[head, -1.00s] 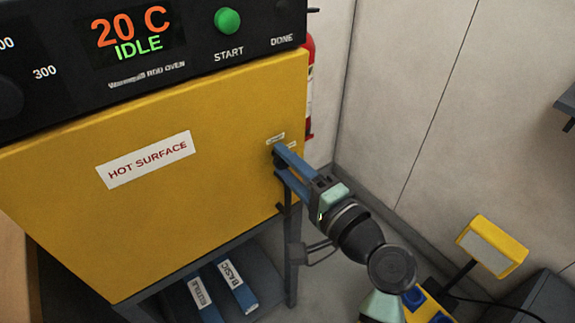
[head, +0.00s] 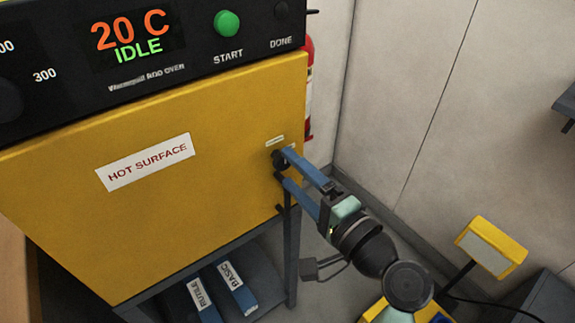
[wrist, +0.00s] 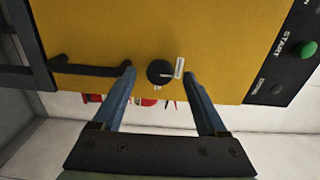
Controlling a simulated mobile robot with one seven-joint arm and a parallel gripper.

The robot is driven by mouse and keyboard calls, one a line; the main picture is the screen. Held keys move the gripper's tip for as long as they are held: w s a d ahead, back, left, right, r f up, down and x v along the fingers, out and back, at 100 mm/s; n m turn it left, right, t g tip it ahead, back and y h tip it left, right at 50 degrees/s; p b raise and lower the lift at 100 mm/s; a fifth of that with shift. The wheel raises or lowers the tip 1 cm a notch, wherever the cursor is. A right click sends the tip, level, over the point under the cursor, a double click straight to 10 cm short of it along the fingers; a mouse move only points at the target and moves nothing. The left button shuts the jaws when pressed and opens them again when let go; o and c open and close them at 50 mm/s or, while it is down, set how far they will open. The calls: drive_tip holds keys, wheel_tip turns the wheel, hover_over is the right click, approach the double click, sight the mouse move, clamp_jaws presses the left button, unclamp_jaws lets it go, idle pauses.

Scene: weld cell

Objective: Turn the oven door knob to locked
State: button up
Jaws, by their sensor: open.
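The oven door (head: 220,210) is yellow and closed, with a "HOT SURFACE" label. The black round door knob (head: 279,161) sits at the door's right edge, below a small pale label. In the wrist view the knob (wrist: 160,72) shows a pale pointer line toward a white label (wrist: 179,67) beside it. My gripper (head: 283,165) is open at the knob in the head view. In the wrist view its two blue fingers (wrist: 159,72) stand apart on either side of the knob, with gaps between. The small label's wording is too small to read.
A black door handle (wrist: 90,68) lies just beyond one finger in the wrist view. The control panel (head: 190,70) has a green START button (head: 227,22) and reads 20 C IDLE. A red extinguisher (head: 309,85) stands behind the oven. Binders (head: 236,286) lie below.

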drive_tip(key=v, duration=1)
drive_tip(key=shift+s+d+p, duration=0.15)
drive_tip(key=shift+s+p, duration=0.15)
drive_tip(key=w+a+r+n+t+h, duration=0.2)
drive_tip(key=w+r+n+h, duration=0.15)
drive_tip(key=r, duration=0.55)
drive_tip(key=w+a+r+n+t+h, duration=0.2)
drive_tip(key=w+r+n, duration=0.15)
drive_tip(key=r, duration=0.55)
drive_tip(key=s+a+r+n+t+h, duration=0.2)
drive_tip(key=s+r+t, duration=0.25)
drive_tip(key=r, duration=0.65)
drive_tip(key=s+a+r+n+t+h, duration=0.2)
drive_tip(key=s+r+t, duration=0.3)
drive_tip(key=r, duration=0.6)
wheel_tip(320, 180, up, 22)
drive_tip(key=s+h+p, duration=0.1)
drive_tip(key=p, duration=2)
drive_tip(key=shift+s+d+g+p, duration=0.15)
drive_tip(key=shift+d+g+p, duration=0.1)
drive_tip(key=shift+g+p, duration=0.1)
